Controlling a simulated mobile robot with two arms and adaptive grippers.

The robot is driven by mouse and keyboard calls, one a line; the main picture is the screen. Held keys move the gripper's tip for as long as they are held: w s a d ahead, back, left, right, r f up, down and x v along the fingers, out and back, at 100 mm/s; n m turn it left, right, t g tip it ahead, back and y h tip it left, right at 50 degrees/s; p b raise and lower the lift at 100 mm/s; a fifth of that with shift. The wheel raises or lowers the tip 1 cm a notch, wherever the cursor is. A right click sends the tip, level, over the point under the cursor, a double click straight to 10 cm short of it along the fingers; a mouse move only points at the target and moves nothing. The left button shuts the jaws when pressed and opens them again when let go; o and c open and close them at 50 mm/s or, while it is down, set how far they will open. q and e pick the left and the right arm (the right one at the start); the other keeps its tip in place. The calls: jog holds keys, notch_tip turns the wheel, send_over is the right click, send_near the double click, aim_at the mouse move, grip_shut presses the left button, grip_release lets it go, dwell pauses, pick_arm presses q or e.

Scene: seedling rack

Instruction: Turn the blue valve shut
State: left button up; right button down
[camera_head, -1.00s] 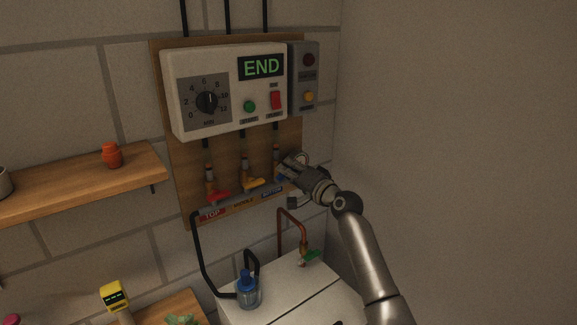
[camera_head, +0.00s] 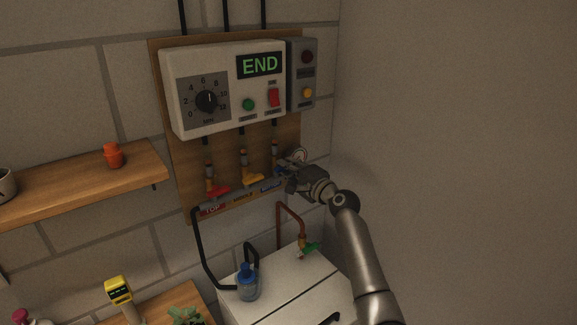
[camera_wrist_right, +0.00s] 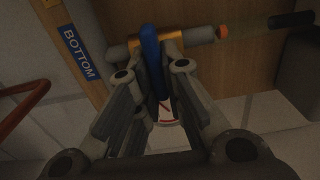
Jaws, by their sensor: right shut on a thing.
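The blue valve is the rightmost of three valves on the wooden board. Its blue lever (camera_wrist_right: 150,50) shows in the right wrist view, lying roughly across its grey pipe (camera_wrist_right: 200,35). The lever is between the fingers of my right gripper (camera_wrist_right: 155,75), which is shut on it. In the head view my right gripper (camera_head: 287,178) is at the blue valve (camera_head: 279,170) and hides part of it. A blue label reading BOTTOM (camera_wrist_right: 78,53) sits on the rail beside the valve. My left gripper is not in view.
A red valve (camera_head: 217,192) and a yellow valve (camera_head: 252,178) are left of the blue one. A control box (camera_head: 225,115) showing END is above. A round gauge (camera_head: 299,155) is close by my right gripper. A copper pipe (camera_head: 279,225) with a green tap stands below.

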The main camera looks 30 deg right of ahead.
dwell(0.3)
jog(key=c, duration=1.5)
grip_release()
jog(key=shift+c, duration=0.2)
jog(key=s+d, duration=0.1)
jog(key=s, duration=1)
jog(key=shift+s+d, duration=0.3)
jog(key=shift+s, duration=0.1)
jog(key=shift+f, duration=0.1)
